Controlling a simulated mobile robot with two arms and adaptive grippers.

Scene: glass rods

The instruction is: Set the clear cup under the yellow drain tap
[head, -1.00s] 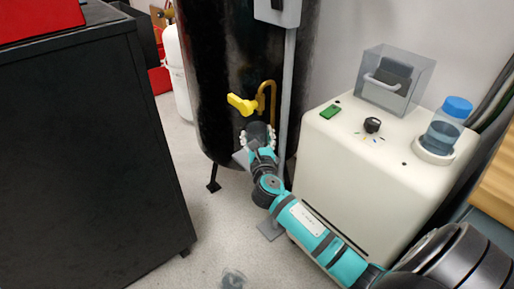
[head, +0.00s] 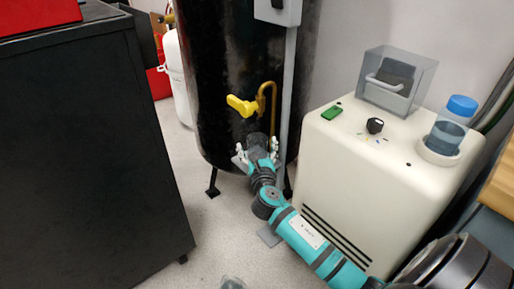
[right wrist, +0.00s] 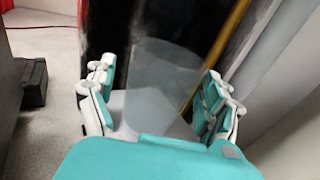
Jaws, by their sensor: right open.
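The clear cup (head: 257,143) shows as a dark see-through shape just below the yellow drain tap (head: 243,105) in the head view. In the right wrist view the cup (right wrist: 168,66) stands upright beyond my fingers, against the black tank. A pale grey surface (right wrist: 138,108) shows at its lower part; I cannot tell exactly how it rests. My right gripper (head: 257,155) is open, its fingers spread to either side of the cup's lower part. The right wrist view shows a gap between both fingers (right wrist: 160,98) and the cup. My left gripper is not in view.
The black tank (head: 215,80) stands behind the tap, with a grey post (head: 287,95) close on the right. A white machine (head: 350,190) stands right, a black cabinet (head: 80,160) left.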

